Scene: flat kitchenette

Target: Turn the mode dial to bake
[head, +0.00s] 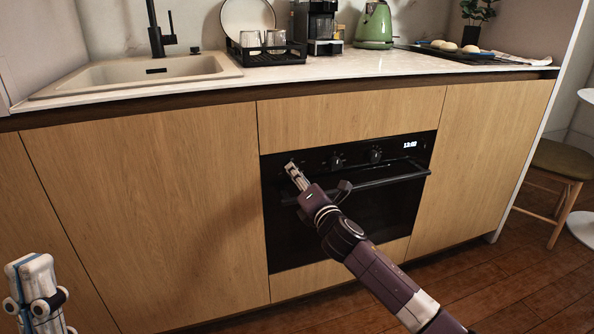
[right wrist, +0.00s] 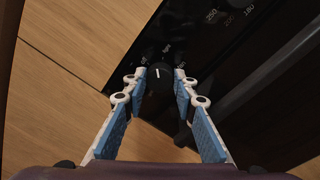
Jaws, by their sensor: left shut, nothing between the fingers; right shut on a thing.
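The black oven (head: 350,215) is set in the wooden cabinet front. Its leftmost dial, the mode dial (right wrist: 158,78), sits between my right fingertips in the right wrist view. My left gripper (head: 31,265) is shut and empty at the lower left, away from the oven.
Two more dials (head: 337,160) (head: 375,155) and a lit clock (head: 410,145) are on the panel. The oven handle (head: 385,180) runs just below, close to my right gripper. A sink (head: 140,75), dish rack (head: 268,55) and green kettle (head: 374,28) are on the counter.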

